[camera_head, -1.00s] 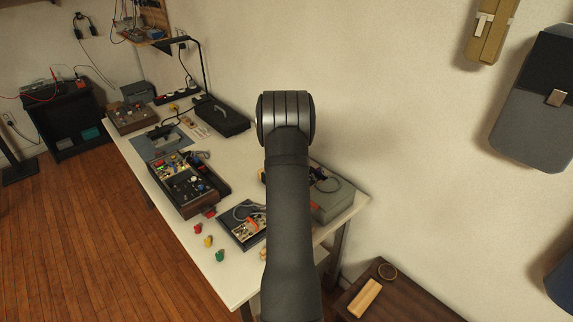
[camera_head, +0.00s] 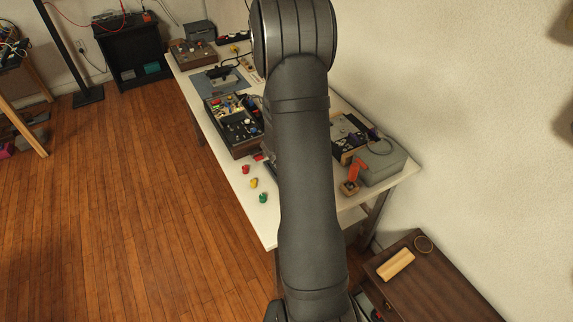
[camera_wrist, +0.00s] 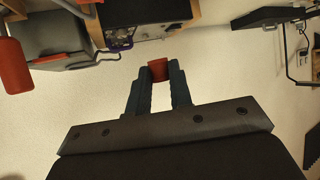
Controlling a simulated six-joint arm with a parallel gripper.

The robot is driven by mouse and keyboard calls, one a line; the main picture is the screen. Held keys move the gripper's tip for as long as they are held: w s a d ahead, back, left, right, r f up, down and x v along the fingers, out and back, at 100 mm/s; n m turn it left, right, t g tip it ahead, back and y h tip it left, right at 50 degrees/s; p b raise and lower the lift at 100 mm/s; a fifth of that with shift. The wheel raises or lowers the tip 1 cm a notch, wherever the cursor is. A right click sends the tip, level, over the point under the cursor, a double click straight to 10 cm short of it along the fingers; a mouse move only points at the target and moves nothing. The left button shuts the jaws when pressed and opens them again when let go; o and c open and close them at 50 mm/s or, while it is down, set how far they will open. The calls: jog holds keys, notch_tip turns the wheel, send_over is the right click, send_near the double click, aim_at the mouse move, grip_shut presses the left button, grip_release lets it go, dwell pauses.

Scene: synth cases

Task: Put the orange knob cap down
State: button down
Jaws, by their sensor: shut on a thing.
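My gripper (camera_wrist: 157,88) is shut on the orange knob cap (camera_wrist: 158,70), which looks red-orange and sits between the fingertips in the wrist view. Pale tabletop surface lies behind it, and I cannot tell how far it is from that surface. In the head view my own arm hides the gripper and the cap. A red cap (camera_head: 246,169), a yellow cap (camera_head: 253,183) and a green cap (camera_head: 263,198) stand in a row near the front edge of the white table (camera_head: 238,190).
A case with several small parts (camera_head: 236,128) stands behind the caps. A grey box (camera_head: 381,163) and an orange-handled thing (camera_head: 356,170) are at the table's right end. A dark side table (camera_head: 425,280) bears a wooden block (camera_head: 396,264) and a ring. Bare tabletop shows around the caps.

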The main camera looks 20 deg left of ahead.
jog(key=s+m, duration=0.1)
jog(key=s, duration=0.5)
jog(key=shift+h, duration=0.4)
jog(key=a+f, duration=0.2)
jog(key=a, duration=0.1)
jog(key=w+a+f, duration=0.1)
jog(key=a+f, duration=0.1)
jog(key=a, duration=0.2)
jog(key=a+f, duration=0.2)
jog(key=a, duration=0.1)
jog(key=shift+w+a+f, duration=0.15)
jog(key=shift+a+f, duration=0.05)
jog(key=shift+f, duration=2.05)
jog(key=shift+f, duration=0.15)
jog(key=shift+d+f, duration=0.1)
jog(key=shift+f, duration=0.35)
jog(key=c, duration=1.3)
grip_release()
jog(key=shift+f, duration=0.1)
